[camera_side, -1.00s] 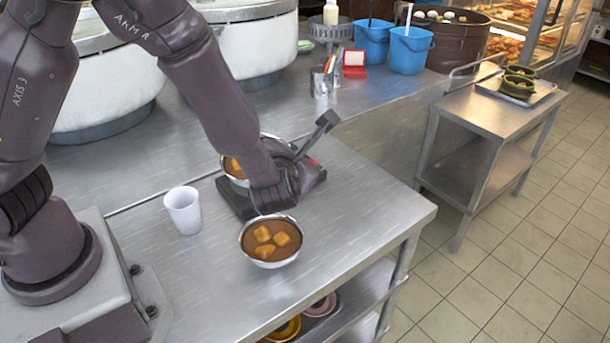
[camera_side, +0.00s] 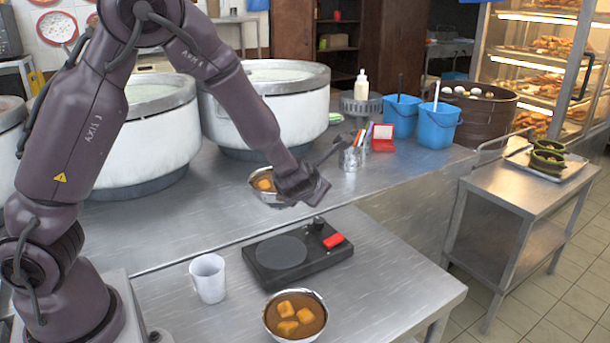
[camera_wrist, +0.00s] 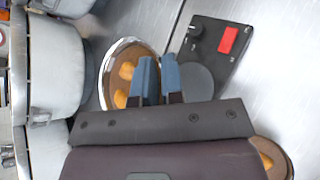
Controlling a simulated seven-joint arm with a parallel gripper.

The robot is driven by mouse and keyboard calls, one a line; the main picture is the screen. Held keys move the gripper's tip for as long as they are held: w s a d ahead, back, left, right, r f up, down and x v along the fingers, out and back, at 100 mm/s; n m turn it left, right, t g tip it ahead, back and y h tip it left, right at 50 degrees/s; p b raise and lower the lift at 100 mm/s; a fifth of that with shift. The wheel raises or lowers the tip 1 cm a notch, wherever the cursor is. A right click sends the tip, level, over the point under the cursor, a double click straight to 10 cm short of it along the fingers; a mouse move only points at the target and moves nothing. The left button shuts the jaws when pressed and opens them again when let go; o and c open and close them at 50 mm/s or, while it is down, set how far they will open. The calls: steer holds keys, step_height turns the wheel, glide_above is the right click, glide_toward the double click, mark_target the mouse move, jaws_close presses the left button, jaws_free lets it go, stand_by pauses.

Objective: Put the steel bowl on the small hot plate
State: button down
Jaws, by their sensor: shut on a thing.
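A steel bowl (camera_side: 261,184) of brown soup with orange-yellow cubes is held in the air, behind and above the small hot plate (camera_side: 282,252). My gripper (camera_side: 281,195) is shut on its rim; the wrist view shows the two blue fingers (camera_wrist: 159,68) at the edge of the held bowl (camera_wrist: 121,78). The black hot plate, with a round grey disc, a knob and a red switch, is empty; it also shows in the wrist view (camera_wrist: 196,78). A second, similar metal bowl (camera_side: 295,315) stands on the table in front of the hot plate.
A white cup (camera_side: 208,278) stands left of the hot plate on the steel table. Large white stockpots (camera_side: 268,115) stand behind. A tin of utensils (camera_side: 351,157), a red box (camera_side: 383,138) and blue buckets (camera_side: 437,126) stand at the back. A side cart (camera_side: 520,183) is at right.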

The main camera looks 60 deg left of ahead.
steer(key=shift+f, duration=6.1)
steer(key=shift+f, duration=0.35)
steer(key=c, duration=1.2)
jaws_free()
steer(key=shift+f, duration=0.1)
steer(key=shift+c, duration=1.2)
steer(key=shift+s+d, duration=0.1)
steer(key=shift+v, duration=2.4)
